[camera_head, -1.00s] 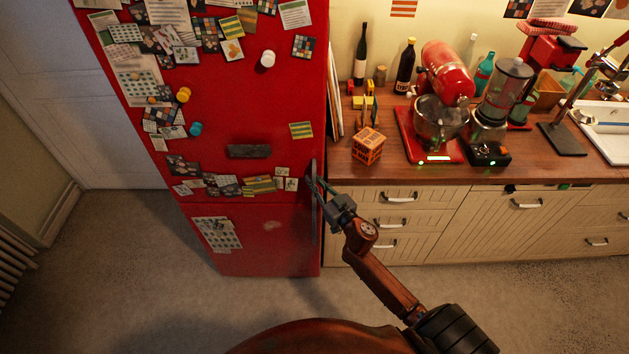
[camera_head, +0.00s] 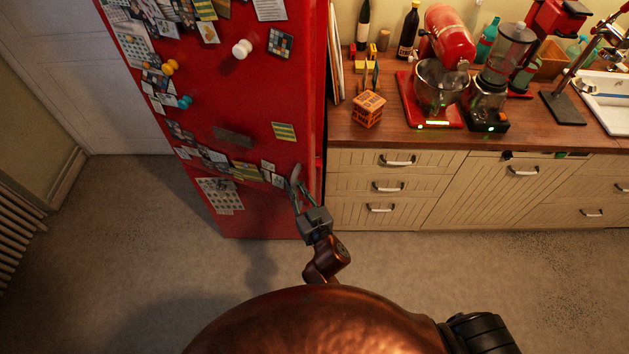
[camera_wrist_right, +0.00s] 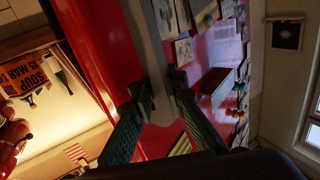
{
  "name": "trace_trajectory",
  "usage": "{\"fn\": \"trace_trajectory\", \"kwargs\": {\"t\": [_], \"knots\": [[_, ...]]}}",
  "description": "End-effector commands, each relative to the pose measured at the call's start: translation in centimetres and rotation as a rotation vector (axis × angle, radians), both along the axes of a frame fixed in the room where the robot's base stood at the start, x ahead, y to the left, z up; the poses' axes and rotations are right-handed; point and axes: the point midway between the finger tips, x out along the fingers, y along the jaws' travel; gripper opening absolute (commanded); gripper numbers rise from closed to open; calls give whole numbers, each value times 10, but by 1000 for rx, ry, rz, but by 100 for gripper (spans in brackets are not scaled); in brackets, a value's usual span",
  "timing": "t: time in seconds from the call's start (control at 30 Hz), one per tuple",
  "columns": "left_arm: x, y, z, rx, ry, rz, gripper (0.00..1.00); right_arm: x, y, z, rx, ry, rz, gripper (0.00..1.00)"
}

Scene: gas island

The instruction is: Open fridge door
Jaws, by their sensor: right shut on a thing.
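The red fridge (camera_head: 235,110) stands at the left of the counter, its front covered with papers and magnets. Its door is slightly ajar, with a dark gap along the right edge. My right gripper (camera_head: 300,192) is at the door's right side, shut on the grey vertical fridge handle (camera_head: 294,174). In the right wrist view, the handle (camera_wrist_right: 149,45) runs between the two dark fingers of the gripper (camera_wrist_right: 160,90). The fingers hide part of it. My left gripper is out of view.
A wooden counter (camera_head: 400,137) with a red mixer (camera_head: 447,36), a blender and bottles stands right of the fridge, above cream drawers (camera_head: 390,187). A white door is behind at left, a radiator (camera_head: 15,225) at far left. The floor before the fridge is clear.

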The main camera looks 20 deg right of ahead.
Motion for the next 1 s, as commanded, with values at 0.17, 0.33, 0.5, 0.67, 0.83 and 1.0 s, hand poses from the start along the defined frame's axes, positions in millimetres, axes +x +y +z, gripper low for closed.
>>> {"fn": "trace_trajectory", "kwargs": {"t": [0.17, 0.33, 0.5, 0.67, 0.83, 1.0], "knots": [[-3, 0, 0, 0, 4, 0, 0, 0, -2, -5, -5, 9, -3, 0], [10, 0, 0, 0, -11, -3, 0, 0, -2, -4, -5, 8, -3, 17], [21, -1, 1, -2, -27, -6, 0, 0, -1, -2, -4, 4, -1, 29], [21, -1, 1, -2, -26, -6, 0, 0, -1, -1, -2, 2, -1, 30], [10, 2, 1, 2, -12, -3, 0, -2, -2, -1, -2, 2, -2, 30], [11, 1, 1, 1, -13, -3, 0, -22, -6, -2, -2, 4, -3, 30]]}}
